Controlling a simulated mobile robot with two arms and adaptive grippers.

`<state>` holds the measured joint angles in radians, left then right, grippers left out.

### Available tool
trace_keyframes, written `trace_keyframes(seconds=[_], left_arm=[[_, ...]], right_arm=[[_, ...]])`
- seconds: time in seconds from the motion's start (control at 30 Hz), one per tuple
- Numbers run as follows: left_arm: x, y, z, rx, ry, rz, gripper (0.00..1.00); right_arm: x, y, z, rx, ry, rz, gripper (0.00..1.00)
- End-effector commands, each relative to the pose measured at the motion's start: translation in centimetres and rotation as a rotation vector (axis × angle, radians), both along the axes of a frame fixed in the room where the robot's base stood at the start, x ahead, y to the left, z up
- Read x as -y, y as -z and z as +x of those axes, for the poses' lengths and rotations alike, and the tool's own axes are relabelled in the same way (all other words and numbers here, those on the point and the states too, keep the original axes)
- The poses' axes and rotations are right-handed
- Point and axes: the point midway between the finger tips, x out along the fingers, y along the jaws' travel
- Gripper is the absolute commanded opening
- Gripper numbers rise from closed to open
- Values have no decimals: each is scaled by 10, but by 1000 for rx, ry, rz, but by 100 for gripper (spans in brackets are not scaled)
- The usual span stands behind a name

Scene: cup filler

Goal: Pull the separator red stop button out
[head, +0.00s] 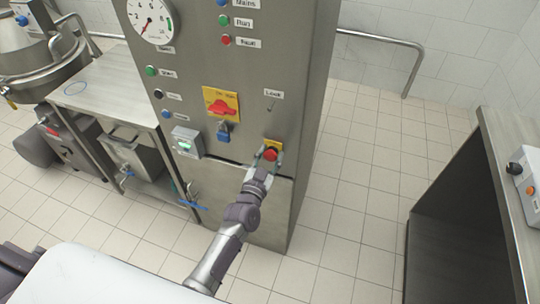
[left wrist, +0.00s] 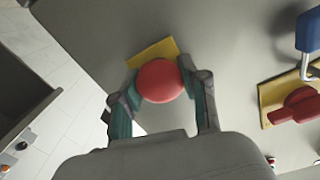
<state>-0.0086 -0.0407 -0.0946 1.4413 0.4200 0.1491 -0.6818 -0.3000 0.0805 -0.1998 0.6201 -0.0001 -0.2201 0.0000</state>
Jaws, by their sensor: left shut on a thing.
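The red stop button (head: 270,154) sits on a yellow square plate (head: 276,144) low on the right part of the steel cabinet front. In the left wrist view the round red button (left wrist: 160,81) lies between the fingertips, with its yellow plate (left wrist: 152,53) behind it. My left gripper (head: 267,157) is at the button, and in the left wrist view its two fingers (left wrist: 160,88) press on the button's left and right sides. It is shut on the button. My right gripper does not show in either view.
A red rotary switch on a yellow plate (head: 221,106) and a blue padlock (head: 223,131) are left of the button. A steel table (head: 105,85) stands at left. A counter with a control box (head: 528,180) is at right. Tiled floor between is clear.

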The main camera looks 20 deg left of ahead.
Motion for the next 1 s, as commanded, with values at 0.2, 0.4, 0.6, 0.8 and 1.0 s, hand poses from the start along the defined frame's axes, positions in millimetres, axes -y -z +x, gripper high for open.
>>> trace_keyframes(seconds=[0.2, 0.4, 0.6, 0.8, 1.0], left_arm=[[-1, -3, -9, -1, 0, 1, 0], [0, 1, -12, 0, 1, 1, 0], [0, 1, -12, -1, 1, 0, 65], [0, 0, -11, 0, 1, 0, 71], [0, 1, -15, -1, 1, 0, 71]], right_arm=[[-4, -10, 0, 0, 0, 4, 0], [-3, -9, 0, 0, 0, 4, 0], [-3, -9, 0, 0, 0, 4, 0], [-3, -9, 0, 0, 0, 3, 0], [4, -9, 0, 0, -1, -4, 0]])
